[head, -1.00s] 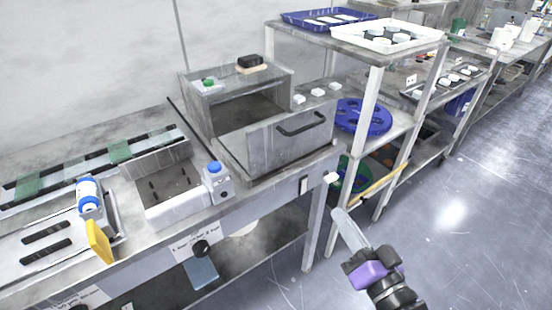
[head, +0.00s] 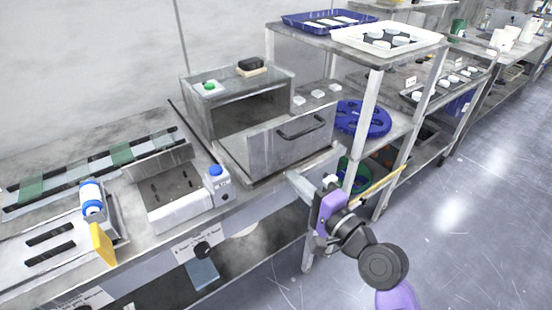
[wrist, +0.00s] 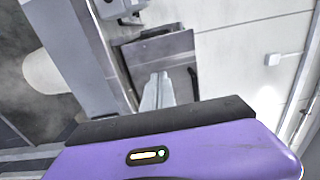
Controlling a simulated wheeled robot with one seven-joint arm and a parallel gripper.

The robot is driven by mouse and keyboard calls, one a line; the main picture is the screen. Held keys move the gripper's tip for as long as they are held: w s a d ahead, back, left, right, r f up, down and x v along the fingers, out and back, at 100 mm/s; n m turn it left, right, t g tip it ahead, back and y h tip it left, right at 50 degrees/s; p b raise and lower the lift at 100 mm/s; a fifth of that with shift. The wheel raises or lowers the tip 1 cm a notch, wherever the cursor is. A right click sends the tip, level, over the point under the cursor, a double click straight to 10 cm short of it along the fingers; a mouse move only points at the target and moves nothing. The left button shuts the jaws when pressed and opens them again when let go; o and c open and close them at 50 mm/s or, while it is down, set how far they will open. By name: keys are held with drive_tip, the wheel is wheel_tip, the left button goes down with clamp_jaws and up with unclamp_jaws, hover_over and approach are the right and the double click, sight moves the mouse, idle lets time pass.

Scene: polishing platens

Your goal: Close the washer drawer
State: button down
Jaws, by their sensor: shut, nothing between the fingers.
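The washer is a grey metal box (head: 203,117) on the bench, with a clear top. Its drawer (head: 262,152) stands pulled out toward the bench's front edge, with a dark bar handle (head: 302,128) on the front panel. My gripper (head: 292,175) is shut and empty, its pale fingers pointing up-left, just below and right of the drawer front. I cannot tell whether they touch anything. In the wrist view the fingers (wrist: 157,92) lie together, pointing at a grey panel (wrist: 160,48) that I cannot identify for sure.
A blue-capped bottle (head: 216,182) stands left of the drawer. Several white pucks lie on a ledge (head: 322,99) behind the drawer front. A rack with a white tray (head: 423,39) and blue disc (head: 364,118) stands on the right. The floor (head: 450,215) there is clear.

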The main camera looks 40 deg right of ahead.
sight(268, 156)
drive_tip(key=w+p, duration=0.1)
drive_tip(key=w, duration=0.7)
drive_tip(key=shift+a, duration=0.1)
